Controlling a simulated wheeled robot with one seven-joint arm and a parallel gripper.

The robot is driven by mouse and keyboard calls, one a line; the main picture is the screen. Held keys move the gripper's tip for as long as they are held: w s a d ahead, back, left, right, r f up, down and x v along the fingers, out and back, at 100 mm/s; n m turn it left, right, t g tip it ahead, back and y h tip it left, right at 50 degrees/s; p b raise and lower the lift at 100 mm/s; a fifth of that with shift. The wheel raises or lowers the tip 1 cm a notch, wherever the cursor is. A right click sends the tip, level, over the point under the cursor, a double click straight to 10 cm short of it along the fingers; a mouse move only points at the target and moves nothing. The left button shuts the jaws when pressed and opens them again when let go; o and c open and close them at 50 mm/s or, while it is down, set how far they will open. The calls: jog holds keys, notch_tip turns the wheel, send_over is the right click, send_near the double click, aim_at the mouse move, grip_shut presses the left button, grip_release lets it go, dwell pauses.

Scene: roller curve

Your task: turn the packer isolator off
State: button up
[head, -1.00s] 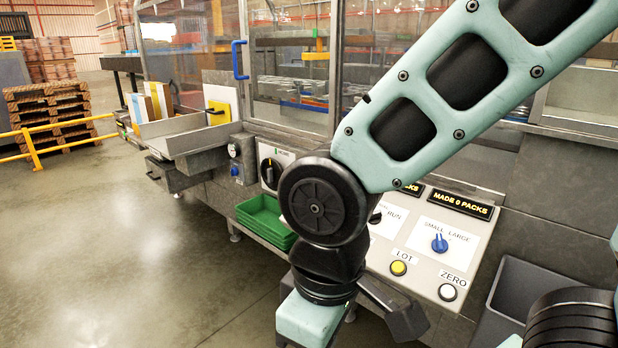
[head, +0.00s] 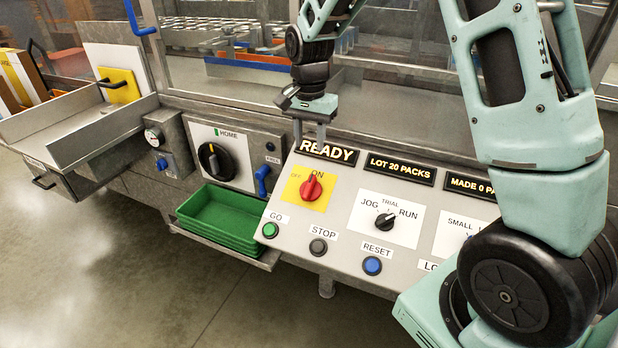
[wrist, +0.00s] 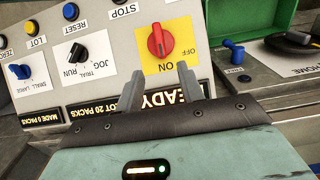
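The packer isolator is a red rotary knob (head: 311,187) on a yellow plate (head: 293,196) marked OFF and ON, at the left of the sloping control panel. Its grip stands nearly upright, towards the ON mark. A READY display (head: 327,152) is lit above it. My gripper (head: 309,132) is above and behind the knob, near the panel's top edge, apart from the knob. In the wrist view the red knob (wrist: 160,41) lies just beyond my gripper's two fingertips (wrist: 163,82), which are spread with nothing between them.
A JOG/TRIAL/RUN selector (head: 386,220) is right of the isolator. GO (head: 270,230), STOP (head: 318,247) and RESET (head: 372,266) buttons sit below. A black HOME knob (head: 210,160), a blue handle (head: 262,180) and green trays (head: 222,212) are to the left. Clear panels stand behind.

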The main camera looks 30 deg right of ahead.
aim_at(309, 183)
notch_tip(309, 183, down, 12)
jog(key=shift+s+a+f+p, duration=0.1)
jog(key=shift+p, duration=0.55)
grip_shut()
